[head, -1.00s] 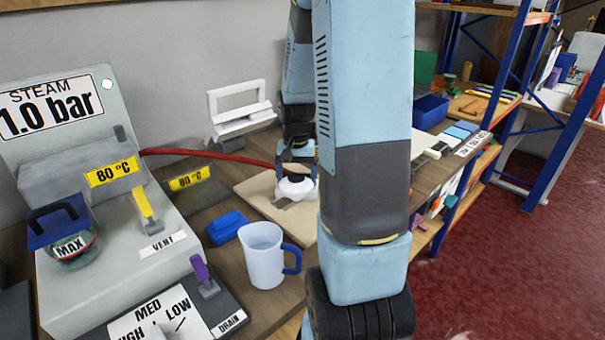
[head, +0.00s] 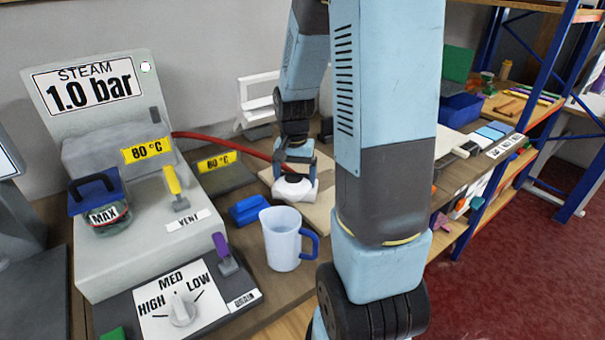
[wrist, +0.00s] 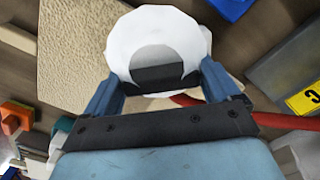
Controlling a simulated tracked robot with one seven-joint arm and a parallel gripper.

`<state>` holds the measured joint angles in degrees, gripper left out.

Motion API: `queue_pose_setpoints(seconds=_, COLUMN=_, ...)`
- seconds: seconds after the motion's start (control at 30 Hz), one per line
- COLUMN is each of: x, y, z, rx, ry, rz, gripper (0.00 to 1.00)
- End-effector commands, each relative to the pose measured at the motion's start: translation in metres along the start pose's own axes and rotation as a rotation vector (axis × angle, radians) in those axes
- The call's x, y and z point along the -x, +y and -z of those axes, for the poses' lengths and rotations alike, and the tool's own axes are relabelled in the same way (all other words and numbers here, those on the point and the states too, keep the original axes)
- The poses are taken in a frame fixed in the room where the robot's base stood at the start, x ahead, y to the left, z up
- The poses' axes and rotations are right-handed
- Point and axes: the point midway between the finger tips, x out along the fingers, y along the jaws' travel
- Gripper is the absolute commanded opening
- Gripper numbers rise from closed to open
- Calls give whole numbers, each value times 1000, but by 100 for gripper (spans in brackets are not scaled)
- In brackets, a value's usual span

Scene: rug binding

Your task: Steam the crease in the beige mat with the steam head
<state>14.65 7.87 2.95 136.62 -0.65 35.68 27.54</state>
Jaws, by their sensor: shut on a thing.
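My gripper (head: 294,168) is shut on the white steam head (head: 294,189), which has a red hose. In the wrist view, the white steam head (wrist: 155,45) sits between my two blue fingers (wrist: 160,88). The beige mat (head: 318,217) lies on the bench, partly hidden by my arm and the steam head. In the wrist view, the beige mat (wrist: 88,50) shows at upper left, and the steam head overlaps its edge. I cannot tell whether they touch. I cannot make out the crease.
The grey steam unit (head: 140,245) stands at left, with the red hose (head: 235,145) running from it. A jug (head: 284,240) and a blue block (head: 249,209) stand in front of the mat. A white stand (head: 258,100) is behind. A blue shelf rack (head: 490,110) stands at right.

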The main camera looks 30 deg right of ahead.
Motion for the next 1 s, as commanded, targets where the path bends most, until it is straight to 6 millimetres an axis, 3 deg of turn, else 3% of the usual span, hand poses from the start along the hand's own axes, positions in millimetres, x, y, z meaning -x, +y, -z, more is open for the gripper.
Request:
queue_pose_setpoints(seconds=0.1, x=24, y=1, z=2, rx=-3, ry=7, rz=3, gripper=56)
queue_pose_setpoints(seconds=0.6, x=67, y=3, z=3, rx=-7, ry=4, rz=2, gripper=56)
queue_pose_setpoints(seconds=1.0, x=81, y=4, z=2, rx=-8, ry=3, rz=1, gripper=56)
